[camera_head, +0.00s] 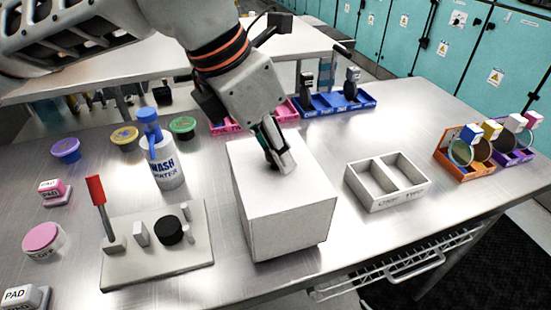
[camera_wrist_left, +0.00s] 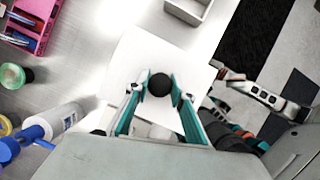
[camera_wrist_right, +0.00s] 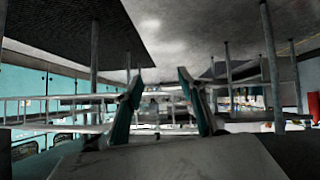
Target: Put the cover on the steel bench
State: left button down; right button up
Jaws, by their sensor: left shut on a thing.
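The cover (camera_head: 285,225) is a white box with a round black knob (camera_wrist_left: 160,84) on its top. It is upright over the middle of the steel bench (camera_head: 370,130), near the front edge. I cannot tell whether its lower rim touches the bench. My left gripper (camera_head: 277,156) comes down from above and is shut on the knob; its teal fingers (camera_wrist_left: 160,88) are either side of it in the left wrist view. Anything under the cover is hidden. My right gripper (camera_wrist_right: 158,75) shows only in its own wrist view, open and empty, facing racks and table legs.
Left of the cover are a grey board (camera_head: 155,255) with a red-handled tool, a wash bottle (camera_head: 162,155), pads and coloured pots. On the right are a white two-compartment tray (camera_head: 387,195) and an orange holder (camera_head: 464,165). A blue rack (camera_head: 335,104) stands behind. A wire shelf (camera_head: 380,275) hangs in front.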

pick_arm(q)
jog(key=shift+f, duration=1.05)
jog(key=shift+f, duration=0.2)
jog(key=c, duration=1.7)
grip_release()
jog(key=shift+a+r, duration=0.1)
jog(key=shift+r, duration=0.35)
jog(key=v, duration=1.1)
jog(key=shift+s+a+r+p, duration=0.15)
jog(key=shift+r+p, duration=0.05)
jog(key=shift+p, duration=0.1)
